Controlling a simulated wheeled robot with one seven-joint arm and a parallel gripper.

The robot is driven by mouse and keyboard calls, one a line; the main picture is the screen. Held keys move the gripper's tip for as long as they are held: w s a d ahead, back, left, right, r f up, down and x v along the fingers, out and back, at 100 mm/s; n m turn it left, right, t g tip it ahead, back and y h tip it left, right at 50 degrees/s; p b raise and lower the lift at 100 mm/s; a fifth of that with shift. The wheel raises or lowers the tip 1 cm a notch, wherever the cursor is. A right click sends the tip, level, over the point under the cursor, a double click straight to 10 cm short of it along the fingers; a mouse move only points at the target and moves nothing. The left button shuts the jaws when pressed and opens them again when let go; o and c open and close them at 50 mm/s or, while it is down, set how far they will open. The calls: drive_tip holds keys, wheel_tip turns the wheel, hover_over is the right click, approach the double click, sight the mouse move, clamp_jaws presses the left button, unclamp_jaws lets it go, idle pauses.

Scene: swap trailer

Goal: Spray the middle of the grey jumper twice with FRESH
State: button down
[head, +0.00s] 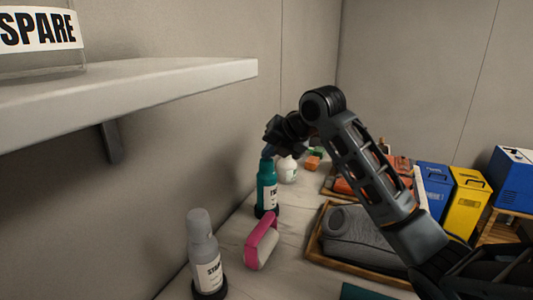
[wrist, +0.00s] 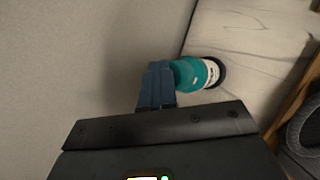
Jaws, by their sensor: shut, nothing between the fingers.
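A teal bottle (head: 267,188) stands upright on the pale worktop against the wall; its label is turned partly away, and I cannot read it fully. It also shows in the wrist view (wrist: 187,74). My gripper (head: 268,153) is at the top of this bottle, fingers pointing down. In the wrist view its fingers (wrist: 157,85) are together beside the bottle and hold nothing; I cannot tell whether they touch it. The grey jumper (head: 352,232) lies folded in a wooden tray (head: 315,250), partly behind my arm. Part of it shows in the wrist view (wrist: 303,128).
A grey bottle (head: 207,262), apparently labelled starch, and a pink-and-white brush-like item (head: 262,240) stand nearer. A white bottle (head: 287,169) is behind the teal one. Blue (head: 432,188) and yellow (head: 467,205) bins are at right.

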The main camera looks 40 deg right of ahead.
sight(269, 160)
drive_tip(key=shift+a+f, duration=0.2)
drive_tip(key=shift+f, duration=0.3)
drive_tip(key=shift+r, duration=0.2)
drive_tip(key=shift+d+r+p, duration=0.1)
drive_tip(key=shift+r+p, duration=1.7)
drive_tip(key=shift+r, duration=1.55)
drive_tip(key=shift+w, duration=0.1)
